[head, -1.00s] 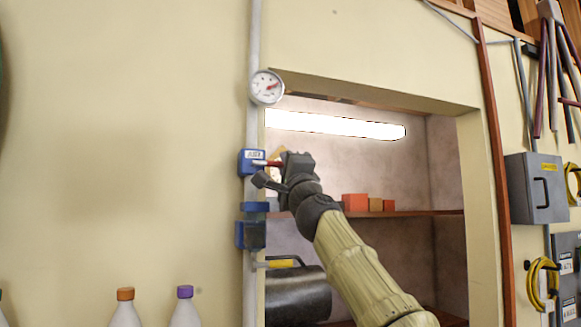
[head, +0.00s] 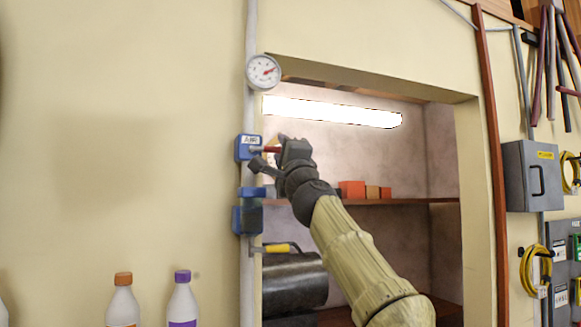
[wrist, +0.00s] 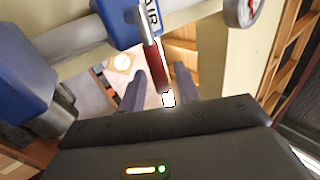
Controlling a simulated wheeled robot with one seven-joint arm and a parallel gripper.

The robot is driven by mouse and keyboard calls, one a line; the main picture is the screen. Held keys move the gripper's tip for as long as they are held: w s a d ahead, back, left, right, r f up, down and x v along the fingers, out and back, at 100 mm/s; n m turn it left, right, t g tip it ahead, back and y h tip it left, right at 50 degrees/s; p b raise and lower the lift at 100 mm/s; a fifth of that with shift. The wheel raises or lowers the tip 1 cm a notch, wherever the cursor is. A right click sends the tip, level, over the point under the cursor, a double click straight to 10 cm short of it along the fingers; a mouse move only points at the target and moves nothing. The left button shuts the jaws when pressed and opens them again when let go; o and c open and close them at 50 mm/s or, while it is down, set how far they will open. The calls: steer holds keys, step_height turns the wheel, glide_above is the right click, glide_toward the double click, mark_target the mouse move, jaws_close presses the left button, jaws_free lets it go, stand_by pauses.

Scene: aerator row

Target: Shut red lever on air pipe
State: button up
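The blue valve marked AIR (head: 248,148) sits on the vertical air pipe (head: 247,105). Its red lever (head: 268,150) sticks out sideways to the right in the head view, across the pipe. The wrist view shows the valve (wrist: 130,18) at the top and the red lever (wrist: 156,62) reaching down between my fingers. My gripper (head: 274,153) is at the lever's outer end; in the wrist view my gripper (wrist: 160,88) has its fingers apart, one on each side of the lever. I cannot tell whether either finger touches it.
A pressure gauge (head: 263,72) is above the valve, and blue fittings (head: 248,220) are below it. Behind my arm is a lit recess with a shelf (head: 400,201) bearing small boxes and a dark tank (head: 293,285) below. Bottles (head: 182,305) stand at lower left.

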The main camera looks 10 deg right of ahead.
steer(key=b+v, duration=1.4)
steer(key=v, duration=0.3)
steer(key=shift+s+b, duration=0.15)
steer(key=shift+b, duration=0.15)
